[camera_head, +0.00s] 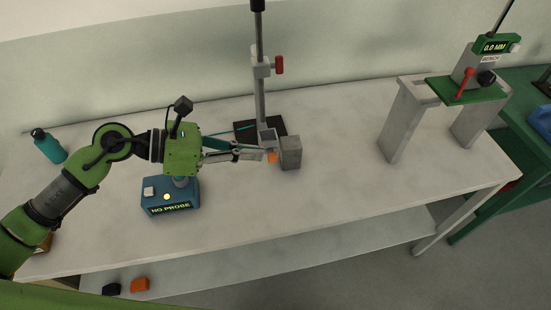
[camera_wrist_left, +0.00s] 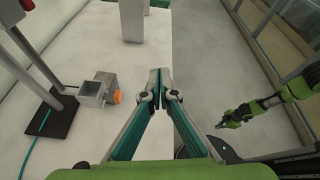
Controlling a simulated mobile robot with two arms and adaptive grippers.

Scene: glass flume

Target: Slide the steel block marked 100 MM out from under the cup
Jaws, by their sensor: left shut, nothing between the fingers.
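My left gripper (camera_head: 262,154) is shut with nothing between its fingers; its fingers also show in the left wrist view (camera_wrist_left: 168,95). In the head view its tips end just left of a plain grey upright block (camera_head: 290,152). A smaller grey piece with a dark face (camera_head: 268,138), perhaps the cup, stands behind the tips, with an orange part (camera_head: 271,158) below it. No 100 MM mark is readable. The left wrist view shows a hollow grey piece (camera_wrist_left: 92,97) left of the fingers. My right gripper (camera_wrist_left: 228,122) shows small there, its jaws unclear.
A stand with a red knob (camera_head: 279,65) and black base (camera_head: 245,130) is behind the block. A blue NO PROBE box (camera_head: 170,198) sits below my left arm. A grey bench frame (camera_head: 400,125) stands right. The table between is clear.

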